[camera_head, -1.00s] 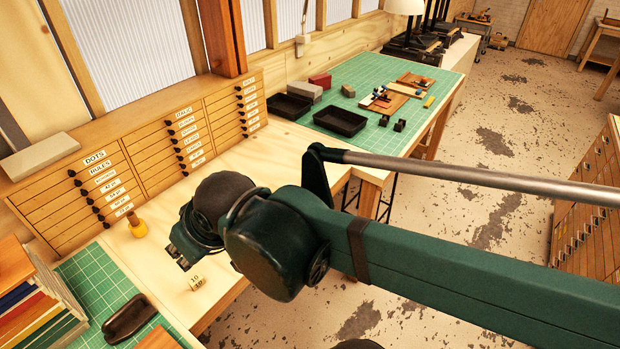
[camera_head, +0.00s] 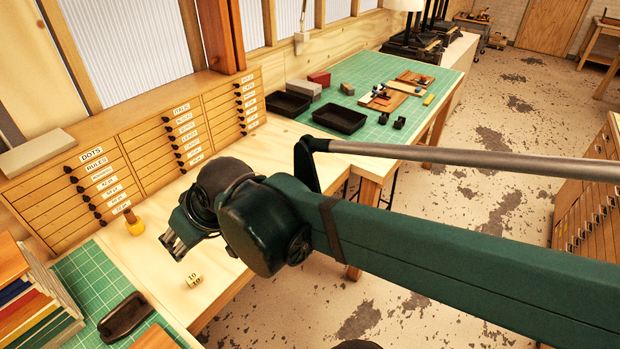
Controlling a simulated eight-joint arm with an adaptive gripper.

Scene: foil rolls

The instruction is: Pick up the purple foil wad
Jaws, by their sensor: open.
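I cannot make out a purple foil wad in this view; it may be hidden behind my arm or too small to tell. My gripper (camera_head: 174,246) is open, with its fingers apart and pointing down to the left over the pale wooden bench (camera_head: 228,268). I see nothing between the fingers. A small cream block marked 10 (camera_head: 194,281) sits on the bench just below and to the right of the fingertips, apart from them. My green arm covers part of the bench behind the gripper.
A yellow bottle with a brown top (camera_head: 133,222) stands left of my gripper. Labelled drawers (camera_head: 165,145) line the bench's back. Black trays (camera_head: 338,119) sit farther away.

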